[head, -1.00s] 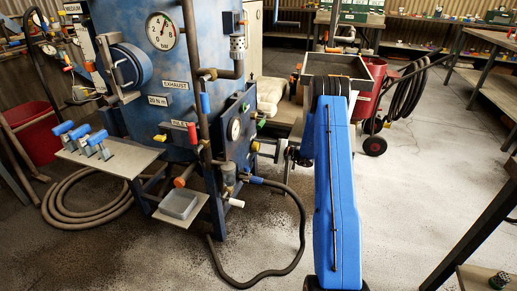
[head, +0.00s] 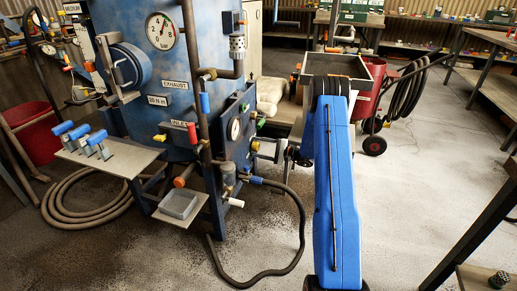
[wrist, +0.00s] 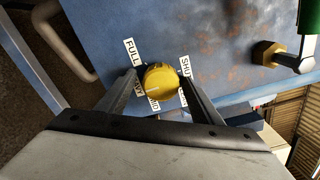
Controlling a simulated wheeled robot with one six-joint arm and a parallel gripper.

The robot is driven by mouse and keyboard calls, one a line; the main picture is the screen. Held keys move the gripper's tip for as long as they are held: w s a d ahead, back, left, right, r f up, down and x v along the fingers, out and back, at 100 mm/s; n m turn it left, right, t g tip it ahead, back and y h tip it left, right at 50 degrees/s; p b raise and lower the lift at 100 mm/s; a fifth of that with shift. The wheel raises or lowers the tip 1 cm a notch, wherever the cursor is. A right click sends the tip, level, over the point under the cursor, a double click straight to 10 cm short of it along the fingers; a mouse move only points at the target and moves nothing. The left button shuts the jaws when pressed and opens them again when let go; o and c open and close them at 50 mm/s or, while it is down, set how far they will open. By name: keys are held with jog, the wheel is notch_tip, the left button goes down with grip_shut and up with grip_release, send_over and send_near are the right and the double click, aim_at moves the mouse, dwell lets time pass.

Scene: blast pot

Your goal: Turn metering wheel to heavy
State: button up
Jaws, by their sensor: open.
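The metering wheel (wrist: 160,80) is a round yellow knob on a blue, rust-stained panel in the wrist view. Labels stand around it: FULL (wrist: 132,52) at upper left, SHUT (wrist: 186,66) at upper right, and others along its lower side, partly hidden by the fingers; one at lower left seems to end in "VY". A faint pale mark shows low on the wheel. My gripper (wrist: 163,74) is open, one finger on either side of the wheel; I cannot tell whether they touch it. In the head view the wheel (head: 255,146) is small, beside my gripper (head: 266,152).
A brass valve with a grey handle (wrist: 285,58) juts out right of the wheel in the wrist view. Open floor lies right of my arm.

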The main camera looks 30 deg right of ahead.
jog(key=v, duration=1.7)
jog(key=shift+d, duration=0.2)
jog(key=shift+s+r, duration=0.1)
jog(key=shift+s, duration=0.05)
